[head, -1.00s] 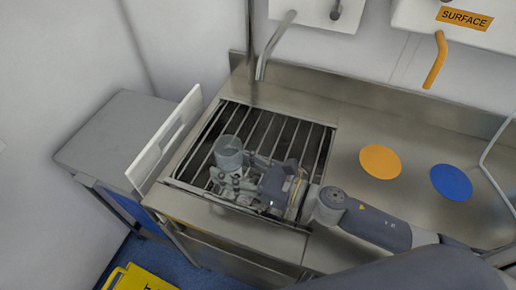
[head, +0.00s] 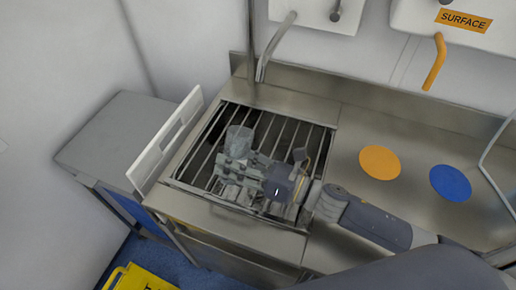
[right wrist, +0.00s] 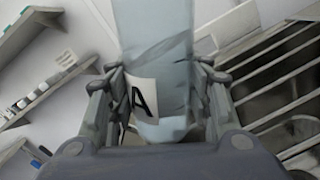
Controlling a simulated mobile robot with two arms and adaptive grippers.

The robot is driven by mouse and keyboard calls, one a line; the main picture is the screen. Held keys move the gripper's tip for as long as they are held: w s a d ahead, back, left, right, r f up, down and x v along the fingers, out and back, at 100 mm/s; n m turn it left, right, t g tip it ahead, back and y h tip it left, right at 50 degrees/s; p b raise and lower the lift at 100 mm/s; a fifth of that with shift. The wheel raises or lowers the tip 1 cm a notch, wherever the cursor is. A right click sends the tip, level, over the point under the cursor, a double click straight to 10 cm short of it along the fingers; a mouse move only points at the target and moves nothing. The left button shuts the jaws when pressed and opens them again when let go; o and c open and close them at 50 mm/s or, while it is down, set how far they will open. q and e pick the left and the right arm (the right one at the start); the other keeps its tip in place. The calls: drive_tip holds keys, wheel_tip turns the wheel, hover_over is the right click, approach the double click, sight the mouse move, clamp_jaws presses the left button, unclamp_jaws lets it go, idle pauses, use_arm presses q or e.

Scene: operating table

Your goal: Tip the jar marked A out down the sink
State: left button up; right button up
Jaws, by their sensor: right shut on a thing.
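The clear jar marked A (head: 238,141) is held over the barred sink (head: 290,130) in the head view. My right gripper (head: 236,163) is shut around it. In the right wrist view the jar (right wrist: 155,35) stands between both fingers (right wrist: 163,100), with a white label bearing a black A. A slanted line crosses its bluish wall there; I cannot tell if it is liquid. The jar looks tilted in the head view, and its mouth is not clear. My left gripper is not in view.
A grey tap (head: 272,45) stands behind the sink. A white panel (head: 168,138) rises along the sink's left side. Orange (head: 380,162) and blue (head: 451,182) discs lie on the steel counter at right. A grey cabinet (head: 105,135) stands left.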

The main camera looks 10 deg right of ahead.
drive_tip(key=shift+w+d+f+m, duration=0.1)
drive_tip(key=shift+w+d+m, duration=0.1)
drive_tip(key=shift+m, duration=0.3)
drive_tip(key=shift+w+d+f+m, duration=0.1)
drive_tip(key=shift+w+m, duration=0.05)
drive_tip(key=shift+m, duration=0.35)
drive_tip(key=shift+r, duration=0.15)
drive_tip(key=shift+r+m+p, duration=0.45)
drive_tip(key=shift+r+m, duration=0.05)
drive_tip(key=shift+m, duration=0.5)
drive_tip(key=shift+s+a+f+m+t, duration=0.1)
drive_tip(key=shift+f+m+t, duration=0.05)
drive_tip(key=shift+m, duration=0.35)
drive_tip(key=shift+s+a+f+m+t, duration=0.1)
drive_tip(key=shift+m+t, duration=0.05)
drive_tip(key=shift+m, duration=0.35)
drive_tip(key=shift+s+f+m, duration=0.1)
drive_tip(key=shift+f+m, duration=0.05)
drive_tip(key=shift+m, duration=0.75)
drive_tip(key=shift+f+m, duration=0.1)
drive_tip(key=shift+m, duration=0.8)
idle(0.6)
drive_tip(key=shift+w+d+f+m+t, duration=0.15)
drive_tip(key=shift+w+d+m+t, duration=0.25)
drive_tip(key=shift+m, duration=0.7)
idle(1.4)
